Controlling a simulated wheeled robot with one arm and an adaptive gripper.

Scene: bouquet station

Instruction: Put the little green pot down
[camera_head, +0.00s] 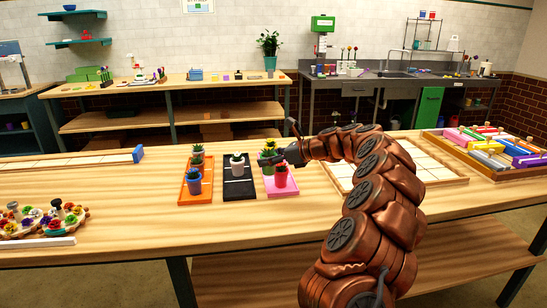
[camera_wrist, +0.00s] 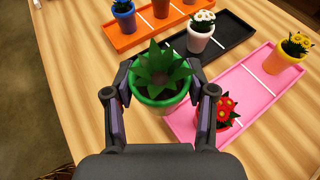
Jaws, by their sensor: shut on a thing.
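The little green pot (camera_wrist: 160,106) has a green rim, dark soil and a spiky green plant. My gripper (camera_wrist: 162,98) is shut on it, one finger on each side of the rim. The held pot partly shows there. In the wrist view the pot appears beside the pink tray's left end, toward the black tray (camera_wrist: 239,45). Its base is hidden, so I cannot tell whether it touches anything.
The pink tray holds a red-flowered pot (camera_wrist: 224,113) and a yellow-flowered pot (camera_wrist: 277,60). The black tray holds a white pot (camera_wrist: 200,37). The orange tray (camera_head: 187,196) holds several pots. Bare table lies left of the orange tray.

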